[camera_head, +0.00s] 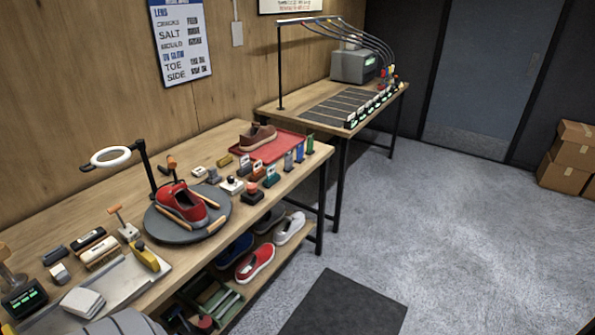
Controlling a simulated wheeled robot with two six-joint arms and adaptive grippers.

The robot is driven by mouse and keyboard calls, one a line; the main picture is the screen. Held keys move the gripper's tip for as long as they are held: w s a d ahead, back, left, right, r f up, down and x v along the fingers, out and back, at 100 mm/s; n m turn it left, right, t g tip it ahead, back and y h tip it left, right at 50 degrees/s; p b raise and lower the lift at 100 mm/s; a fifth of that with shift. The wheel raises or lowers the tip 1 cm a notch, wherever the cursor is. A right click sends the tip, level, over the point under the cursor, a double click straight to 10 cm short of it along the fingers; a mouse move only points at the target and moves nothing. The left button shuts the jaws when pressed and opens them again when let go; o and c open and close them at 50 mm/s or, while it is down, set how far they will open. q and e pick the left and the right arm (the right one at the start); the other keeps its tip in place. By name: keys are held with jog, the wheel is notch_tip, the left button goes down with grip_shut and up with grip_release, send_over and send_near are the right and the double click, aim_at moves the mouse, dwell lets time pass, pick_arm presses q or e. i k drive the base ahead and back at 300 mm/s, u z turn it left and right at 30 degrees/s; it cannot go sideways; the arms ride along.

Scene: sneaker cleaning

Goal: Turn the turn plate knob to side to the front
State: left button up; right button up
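The turn plate (160,226) is a dark grey round disc on the near wooden workbench. A red sneaker (183,203) with a light sole sits on it, between wooden bars (174,216). A small orange-topped dark upright piece (171,164) stands behind the sneaker at the plate's far side; I cannot tell whether it is the knob. Side markings on the plate are too small to read. Neither of my grippers is in view.
A ring lamp (111,157) on a black post stands behind the plate. A red tray (284,147) holds a brown shoe (257,137). Brushes, bottles and small tools crowd the bench around the plate. More shoes lie on the lower shelf (265,286).

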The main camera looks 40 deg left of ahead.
aim_at(251, 187)
jog(key=z, duration=0.1)
jog(key=i, duration=1.75)
jog(key=u, duration=0.65)
jog(key=i, duration=0.9)
jog(key=u, duration=1.45)
jog(key=i, duration=0.75)
jog(key=u, duration=0.65)
